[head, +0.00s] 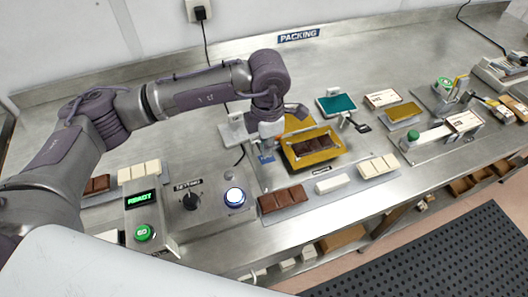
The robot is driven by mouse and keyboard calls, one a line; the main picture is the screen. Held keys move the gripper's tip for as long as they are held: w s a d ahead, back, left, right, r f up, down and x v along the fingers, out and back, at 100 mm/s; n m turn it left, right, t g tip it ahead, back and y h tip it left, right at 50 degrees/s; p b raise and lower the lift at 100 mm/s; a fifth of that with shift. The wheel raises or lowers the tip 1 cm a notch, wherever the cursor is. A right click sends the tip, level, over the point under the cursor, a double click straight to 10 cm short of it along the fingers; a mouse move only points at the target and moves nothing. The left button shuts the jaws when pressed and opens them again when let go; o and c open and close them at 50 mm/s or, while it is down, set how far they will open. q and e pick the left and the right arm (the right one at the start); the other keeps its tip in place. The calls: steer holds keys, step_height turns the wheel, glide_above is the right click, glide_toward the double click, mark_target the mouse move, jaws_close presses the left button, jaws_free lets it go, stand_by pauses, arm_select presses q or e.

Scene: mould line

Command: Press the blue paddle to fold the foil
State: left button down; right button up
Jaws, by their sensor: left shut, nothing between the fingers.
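My left gripper (266,146) reaches in from the left and points down at the left edge of the foil station. It is shut with nothing held. A small blue piece, likely the blue paddle (266,158), shows just below the gripper and is partly hidden by it; I cannot tell whether they touch. The gold foil (327,156) lies right of the gripper with its edges raised around a dark chocolate bar (312,142). Part of the foil behind is hidden by my wrist. My right gripper is out of view.
A control box with a READY display (141,199) and green button (143,232) stands at front left, beside a black knob (190,201) and a lit round button (234,197). A teal pad (336,104) lies behind right.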

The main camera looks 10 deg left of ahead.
mark_target(266, 158)
arm_select(q)
steer(key=shift+f, duration=0.15)
steer(key=shift+f+b, duration=3.15)
steer(key=shift+f, duration=0.1)
steer(key=shift+r+p, duration=2.3)
steer(key=shift+r, duration=2.9)
steer(key=shift+s+f, duration=0.1)
